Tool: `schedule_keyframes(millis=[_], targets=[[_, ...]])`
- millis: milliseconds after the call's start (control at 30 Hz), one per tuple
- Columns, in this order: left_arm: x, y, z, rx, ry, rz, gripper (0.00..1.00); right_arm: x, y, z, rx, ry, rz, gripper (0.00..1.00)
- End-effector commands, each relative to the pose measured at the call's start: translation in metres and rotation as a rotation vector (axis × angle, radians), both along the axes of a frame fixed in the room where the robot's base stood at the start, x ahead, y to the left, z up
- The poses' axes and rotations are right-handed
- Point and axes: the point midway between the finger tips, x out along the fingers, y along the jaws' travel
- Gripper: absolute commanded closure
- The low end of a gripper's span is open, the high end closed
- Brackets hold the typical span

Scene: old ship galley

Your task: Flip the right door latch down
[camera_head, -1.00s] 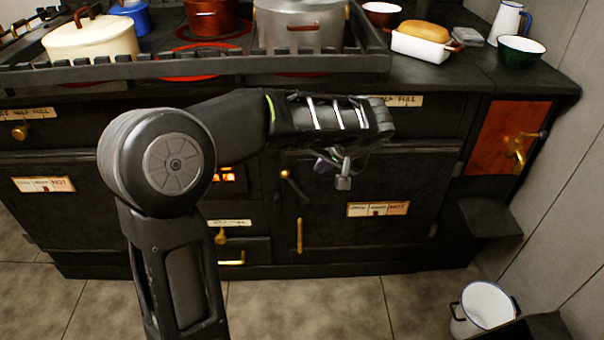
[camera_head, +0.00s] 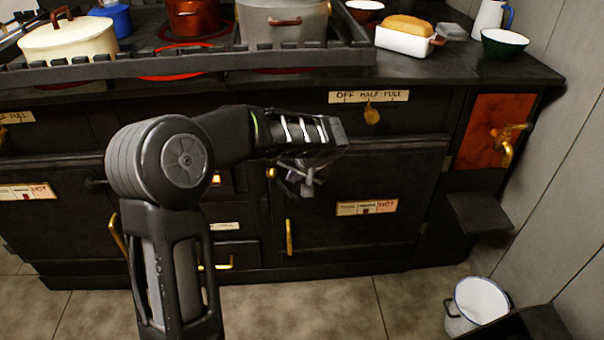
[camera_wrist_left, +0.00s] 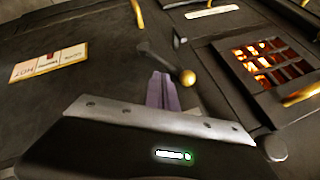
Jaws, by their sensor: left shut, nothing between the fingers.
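The right oven door (camera_head: 385,175) is dark, with a HOT label and a vertical brass handle (camera_head: 289,237). Its latch shows a brass knob (camera_head: 271,172) at the door's upper left edge; my left gripper (camera_head: 306,186) hides the rest of its lever. In the left wrist view, the dark latch lever (camera_wrist_left: 160,62) runs to its brass knob (camera_wrist_left: 187,78). My left gripper's purple fingers (camera_wrist_left: 161,88) are shut and empty, close beside the knob; I cannot tell whether they touch. My right gripper is out of view.
The stove top above holds a cream pot (camera_head: 82,38), a metal pot (camera_head: 283,22) and a white dish with bread (camera_head: 405,38). A glowing grate (camera_wrist_left: 268,65) lies beside the latch. A white bucket (camera_head: 478,303) stands on the floor at right.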

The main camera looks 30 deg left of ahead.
Motion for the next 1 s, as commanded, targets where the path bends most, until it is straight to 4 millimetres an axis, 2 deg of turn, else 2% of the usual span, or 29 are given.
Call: schedule_keyframes(millis=[100, 233, 1000], targets=[[-0.003, 0.018, 0.000, 0.002, -0.002, 0.004, 1.00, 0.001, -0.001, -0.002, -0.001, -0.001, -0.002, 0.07], [-0.005, 0.027, -0.001, 0.001, -0.003, 0.003, 1.00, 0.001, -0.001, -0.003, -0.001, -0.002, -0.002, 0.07], [-0.007, 0.035, -0.003, -0.052, -0.045, 0.006, 1.00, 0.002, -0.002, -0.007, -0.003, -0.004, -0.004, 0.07]])
